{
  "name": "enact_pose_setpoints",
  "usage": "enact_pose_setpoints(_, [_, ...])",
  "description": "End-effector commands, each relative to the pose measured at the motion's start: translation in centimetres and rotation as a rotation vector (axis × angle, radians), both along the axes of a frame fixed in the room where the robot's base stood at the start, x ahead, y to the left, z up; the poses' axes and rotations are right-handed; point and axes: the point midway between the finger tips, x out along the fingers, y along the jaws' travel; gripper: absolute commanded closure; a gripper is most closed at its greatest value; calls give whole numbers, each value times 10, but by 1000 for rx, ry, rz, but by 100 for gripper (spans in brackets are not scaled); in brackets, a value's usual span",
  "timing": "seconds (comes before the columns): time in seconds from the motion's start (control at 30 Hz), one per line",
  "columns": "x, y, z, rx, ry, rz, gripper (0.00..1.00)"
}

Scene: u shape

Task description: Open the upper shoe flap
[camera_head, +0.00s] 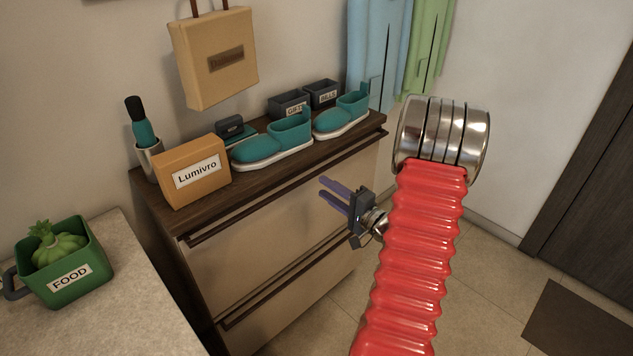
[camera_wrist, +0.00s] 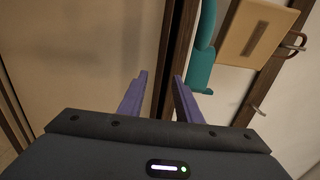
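The shoe cabinet's upper flap (camera_head: 255,240) is a beige front panel and looks shut. A dark handle rail (camera_head: 240,219) runs along its top edge. My gripper (camera_head: 323,188) is open with nothing held, its two purple fingers pointing at the rail. In the wrist view the flap (camera_wrist: 80,60) fills the left side, and the dark rail (camera_wrist: 172,40) runs up between the spread fingers (camera_wrist: 160,77). I cannot tell whether the fingertips are around the rail or still short of it.
On the cabinet top stand an orange Lumivro box (camera_head: 194,172), teal shoes (camera_head: 270,150) and small dark boxes. The lower flap (camera_head: 285,305) is below. A counter with a green FOOD pot (camera_head: 65,275) is at left.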

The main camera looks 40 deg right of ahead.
Motion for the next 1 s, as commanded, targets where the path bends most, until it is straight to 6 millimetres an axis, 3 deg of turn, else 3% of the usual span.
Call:
enact_pose_setpoints(0.2, [34,2,0,-1,0,3,69])
enact_pose_setpoints(0.4, [51,2,0,-1,1,1,69])
enact_pose_setpoints(0.73, [54,2,0,0,1,1,69])
enact_pose_setpoints(1.0, [53,2,0,0,1,1,88])
